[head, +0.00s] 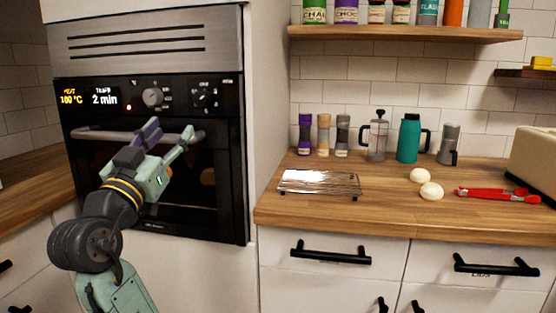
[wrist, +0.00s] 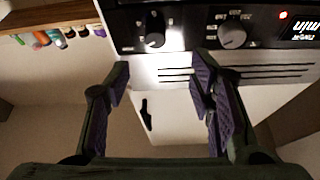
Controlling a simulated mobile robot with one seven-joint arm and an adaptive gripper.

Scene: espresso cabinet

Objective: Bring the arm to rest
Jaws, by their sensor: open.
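My arm is raised in front of the built-in oven (head: 190,195) on the left of the head view. My gripper (head: 172,134) is open and empty, in front of the oven's handle bar. I cannot tell whether it touches the bar. In the wrist view my gripper (wrist: 160,72) shows two spread fingers with purple pads and nothing between them. The oven's control panel with its knobs (wrist: 232,36) lies beyond the fingertips and looks upside down there. The oven door looks shut.
The oven display (head: 88,96) reads 180 °C and 2 min. On the wooden counter (head: 400,215) are a wire rack (head: 318,183), two pale dough balls (head: 431,190), red tongs (head: 499,194), a French press (head: 377,140) and a teal jug (head: 408,138). Drawer handles (head: 330,252) stick out below.

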